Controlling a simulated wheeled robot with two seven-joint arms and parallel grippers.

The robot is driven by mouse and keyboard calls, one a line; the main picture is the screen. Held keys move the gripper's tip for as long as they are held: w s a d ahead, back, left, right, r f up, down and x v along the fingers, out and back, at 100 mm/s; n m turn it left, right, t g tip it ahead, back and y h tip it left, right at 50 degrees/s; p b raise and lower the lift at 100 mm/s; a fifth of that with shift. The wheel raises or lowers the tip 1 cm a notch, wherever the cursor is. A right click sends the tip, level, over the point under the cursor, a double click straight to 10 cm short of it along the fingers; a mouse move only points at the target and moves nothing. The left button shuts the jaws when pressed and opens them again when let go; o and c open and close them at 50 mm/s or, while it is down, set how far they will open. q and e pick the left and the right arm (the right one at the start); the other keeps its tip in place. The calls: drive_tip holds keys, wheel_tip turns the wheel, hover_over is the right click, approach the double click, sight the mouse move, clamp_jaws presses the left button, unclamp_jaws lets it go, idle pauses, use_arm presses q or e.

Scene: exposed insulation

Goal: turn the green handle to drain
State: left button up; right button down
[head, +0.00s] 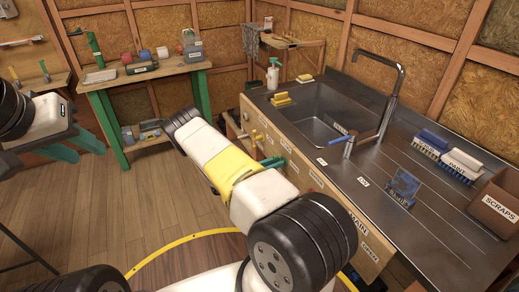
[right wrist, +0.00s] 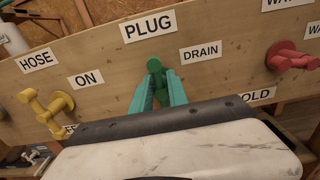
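The green handle (right wrist: 154,66) is on the wooden front panel below the PLUG label (right wrist: 149,27), with the DRAIN label (right wrist: 201,53) to its right. In the right wrist view, the teal fingers of my right gripper (right wrist: 158,88) are on both sides of the handle, close against it, and look shut on it. The fingers hide part of the handle, so its exact angle is hard to tell. In the head view, my right gripper (head: 271,163) is at the cabinet front. My left gripper (head: 76,147) is at the left, open and empty, away from the sink.
A yellow handle (right wrist: 46,109) is left of the green one and a red handle (right wrist: 292,57) is right. The steel sink (head: 315,120) with a faucet (head: 383,95) is above the panel. A green-legged workbench (head: 150,77) stands at the back.

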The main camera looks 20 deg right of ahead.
drive_tip(key=shift+n, duration=0.4)
drive_tip(key=n, duration=0.3)
drive_tip(key=shift+w+n, duration=0.25)
drive_tip(key=shift+n, duration=0.05)
drive_tip(key=n, duration=0.3)
drive_tip(key=shift+w+f+n, duration=0.1)
drive_tip(key=shift+f+n, duration=0.05)
drive_tip(key=shift+n, duration=0.15)
drive_tip(key=shift+w+f+n, duration=0.1)
drive_tip(key=shift+f+n, duration=0.05)
drive_tip(key=shift+n, duration=1.85)
drive_tip(key=shift+w+f+n, duration=0.1)
drive_tip(key=shift+f+n, duration=0.05)
drive_tip(key=shift+n, duration=1.85)
drive_tip(key=shift+a, duration=0.1)
drive_tip(key=c, duration=1.4)
unclamp_jaws()
